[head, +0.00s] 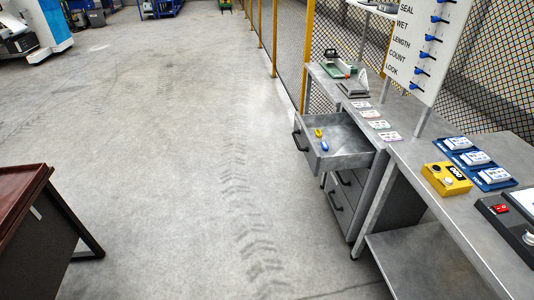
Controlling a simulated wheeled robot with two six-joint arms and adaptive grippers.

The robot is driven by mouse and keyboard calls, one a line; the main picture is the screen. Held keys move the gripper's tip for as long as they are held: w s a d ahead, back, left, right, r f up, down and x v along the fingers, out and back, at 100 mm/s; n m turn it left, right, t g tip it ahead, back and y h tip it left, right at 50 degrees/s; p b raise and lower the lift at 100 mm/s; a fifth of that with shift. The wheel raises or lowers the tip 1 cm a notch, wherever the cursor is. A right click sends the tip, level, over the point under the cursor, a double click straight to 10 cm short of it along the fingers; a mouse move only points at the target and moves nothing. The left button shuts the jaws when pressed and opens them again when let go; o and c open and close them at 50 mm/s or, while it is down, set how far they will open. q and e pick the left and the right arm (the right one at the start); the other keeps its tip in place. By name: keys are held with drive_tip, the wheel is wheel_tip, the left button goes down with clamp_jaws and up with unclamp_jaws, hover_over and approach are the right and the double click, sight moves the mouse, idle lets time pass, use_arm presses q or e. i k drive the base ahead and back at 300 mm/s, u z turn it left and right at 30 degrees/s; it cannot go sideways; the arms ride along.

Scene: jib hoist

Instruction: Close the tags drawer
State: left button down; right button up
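A grey metal drawer (345,156) is pulled out from the workbench on the right, below its top, and extends to the left over the floor. It has a dark handle (299,141) on its front. A small yellow item (318,133) and a small blue item (324,146) lie inside. I cannot read any label on the drawer. Neither of my grippers shows in the head view.
Lower drawers (340,200) under the open one look shut. The bench top (405,160) carries cards, a yellow box (446,179), blue trays and a sign board (432,45). A brown-topped table (22,195) stands at left. The floor (180,150) between is clear.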

sight(349, 148)
drive_tip(key=i, duration=0.9)
drive_tip(key=z, duration=1.05)
drive_tip(key=i, duration=0.5)
drive_tip(key=z, duration=0.5)
